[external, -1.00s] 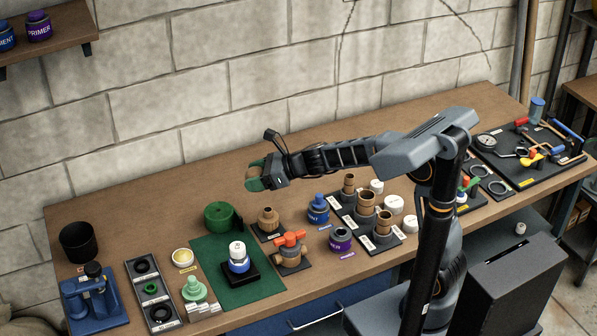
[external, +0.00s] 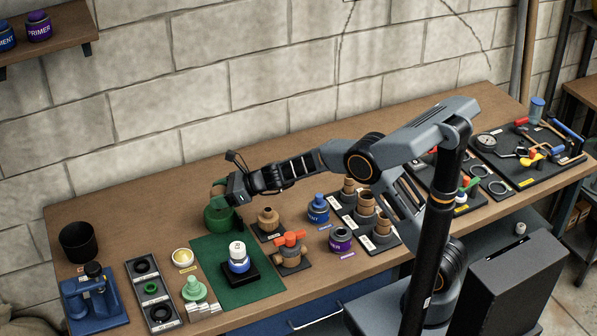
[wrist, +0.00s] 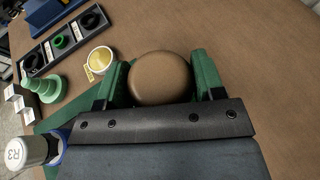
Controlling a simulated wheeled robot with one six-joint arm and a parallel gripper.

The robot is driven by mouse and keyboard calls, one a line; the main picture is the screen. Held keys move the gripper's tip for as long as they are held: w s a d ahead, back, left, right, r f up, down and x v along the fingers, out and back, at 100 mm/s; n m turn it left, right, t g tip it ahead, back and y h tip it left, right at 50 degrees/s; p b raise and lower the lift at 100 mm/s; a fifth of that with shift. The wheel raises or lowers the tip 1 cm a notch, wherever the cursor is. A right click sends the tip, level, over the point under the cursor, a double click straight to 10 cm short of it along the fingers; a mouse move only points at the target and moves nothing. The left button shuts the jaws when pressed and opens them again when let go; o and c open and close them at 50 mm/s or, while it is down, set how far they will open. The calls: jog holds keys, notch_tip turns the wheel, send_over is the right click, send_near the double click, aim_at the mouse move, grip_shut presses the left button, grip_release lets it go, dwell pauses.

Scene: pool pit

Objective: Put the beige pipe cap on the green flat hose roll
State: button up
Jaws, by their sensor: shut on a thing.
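My gripper (external: 221,190) is shut on the beige pipe cap (wrist: 160,78), a round brown-beige dome between the green fingers in the wrist view. In the external view the gripper hangs just over the green flat hose roll (external: 219,217), which stands at the back of a green mat. The cap is mostly hidden by the fingers there. I cannot tell whether the cap touches the roll. In the wrist view the roll is hidden behind the gripper and cap.
A brown fitting (external: 268,218) and an orange-handled valve (external: 290,247) stand to the right. A yellow tin (external: 183,257) and a black cup (external: 77,242) are to the left. The table behind the roll is clear.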

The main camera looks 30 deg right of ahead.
aim_at(220, 212)
jog(key=shift+w+a+f, duration=0.1)
jog(key=shift+w+f, duration=0.05)
jog(key=shift+f, duration=0.5)
jog(key=shift+w+a+f, duration=0.1)
jog(key=shift+w+f, duration=0.05)
jog(key=shift+f, duration=0.45)
jog(key=shift+f+p, duration=0.35)
jog(key=shift+f, duration=0.35)
jog(key=shift+f, duration=0.15)
jog(key=o, duration=0.9)
